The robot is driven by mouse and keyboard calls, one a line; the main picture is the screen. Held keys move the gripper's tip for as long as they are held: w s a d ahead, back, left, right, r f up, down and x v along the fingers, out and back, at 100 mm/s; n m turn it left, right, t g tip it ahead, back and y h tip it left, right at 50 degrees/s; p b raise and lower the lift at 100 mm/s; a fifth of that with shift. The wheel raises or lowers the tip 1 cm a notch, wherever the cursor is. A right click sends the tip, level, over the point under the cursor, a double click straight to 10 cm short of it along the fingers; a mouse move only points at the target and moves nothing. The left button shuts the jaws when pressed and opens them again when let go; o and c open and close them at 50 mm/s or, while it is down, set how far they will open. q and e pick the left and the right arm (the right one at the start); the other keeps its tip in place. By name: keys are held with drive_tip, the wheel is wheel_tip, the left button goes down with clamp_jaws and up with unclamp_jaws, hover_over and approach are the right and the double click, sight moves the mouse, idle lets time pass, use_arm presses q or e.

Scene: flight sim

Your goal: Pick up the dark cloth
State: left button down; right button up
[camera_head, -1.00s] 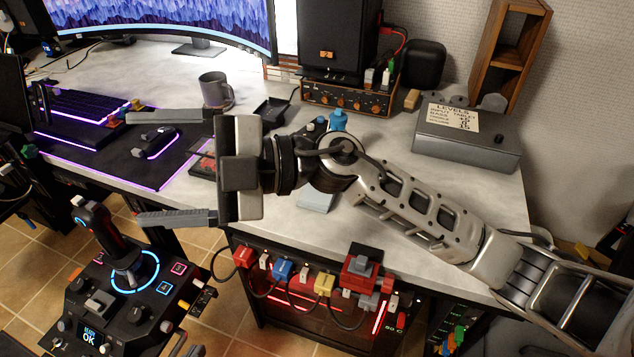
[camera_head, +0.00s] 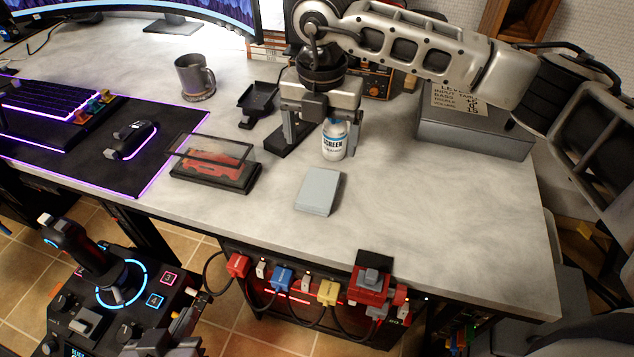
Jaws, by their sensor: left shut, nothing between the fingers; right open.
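No plainly dark cloth shows. A small, flat blue-grey folded piece (camera_head: 319,191), perhaps the cloth, lies on the desk (camera_head: 420,215) near its front edge. My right gripper (camera_head: 320,138) points down over the desk behind it, apart from it. Its fingers are spread.
A red model car in a clear case (camera_head: 213,168) stands left of the folded piece. A grey box (camera_head: 475,135) stands at right. The front right desk is clear.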

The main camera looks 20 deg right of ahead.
sight(319, 182)
wheel_tip(319, 182, down, 11)
drive_tip(key=shift+a+r, duration=0.1)
drive_tip(key=c, duration=1.1)
